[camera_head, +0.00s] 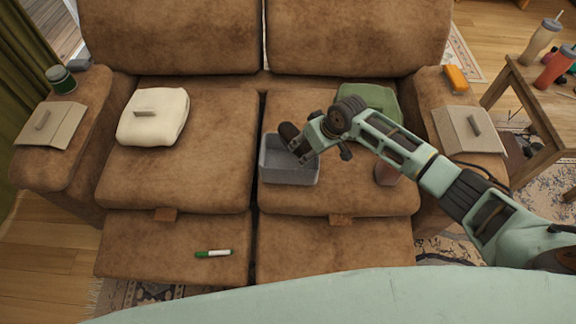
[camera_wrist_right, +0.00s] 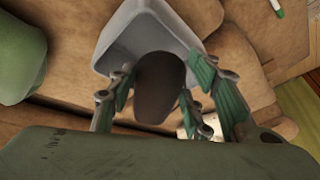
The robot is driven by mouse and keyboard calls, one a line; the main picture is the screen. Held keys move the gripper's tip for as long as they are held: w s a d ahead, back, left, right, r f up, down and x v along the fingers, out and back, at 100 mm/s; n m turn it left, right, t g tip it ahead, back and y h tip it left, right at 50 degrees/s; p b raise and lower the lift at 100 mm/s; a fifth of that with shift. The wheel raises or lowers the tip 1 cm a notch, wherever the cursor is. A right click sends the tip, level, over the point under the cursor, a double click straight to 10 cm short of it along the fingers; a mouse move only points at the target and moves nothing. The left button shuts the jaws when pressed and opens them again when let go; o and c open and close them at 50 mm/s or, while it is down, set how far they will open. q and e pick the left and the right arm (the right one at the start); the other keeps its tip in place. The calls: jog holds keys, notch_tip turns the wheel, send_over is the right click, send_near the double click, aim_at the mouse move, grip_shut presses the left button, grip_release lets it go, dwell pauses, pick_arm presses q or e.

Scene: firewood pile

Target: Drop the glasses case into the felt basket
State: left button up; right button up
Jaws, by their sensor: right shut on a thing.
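The glasses case is a dark brown, rounded, oblong thing (camera_wrist_right: 160,85) between the fingers of my right gripper in the right wrist view. In the head view its dark end (camera_head: 289,131) shows at the gripper. My right gripper (camera_head: 296,142) is shut on it, above the felt basket. The felt basket is a grey open box (camera_head: 291,172) on the right seat cushion of the brown sofa. In the right wrist view the basket's grey wall (camera_wrist_right: 130,35) lies beyond the case. The basket's inside is partly hidden by the gripper and case. My left gripper is not in view.
A green cushion (camera_head: 368,98) lies behind the basket and a cream cushion (camera_head: 153,118) on the left seat. A green marker (camera_head: 213,253) lies on the left footrest. A reddish cup (camera_head: 387,174) stands right of the basket, partly behind my arm. A wooden table (camera_head: 545,95) stands at the right.

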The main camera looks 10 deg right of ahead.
jog(key=shift+f, duration=0.3)
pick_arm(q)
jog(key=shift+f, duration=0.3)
pick_arm(e)
jog(key=shift+r, duration=0.1)
jog(key=o, duration=1.3)
jog(key=v, duration=1.2)
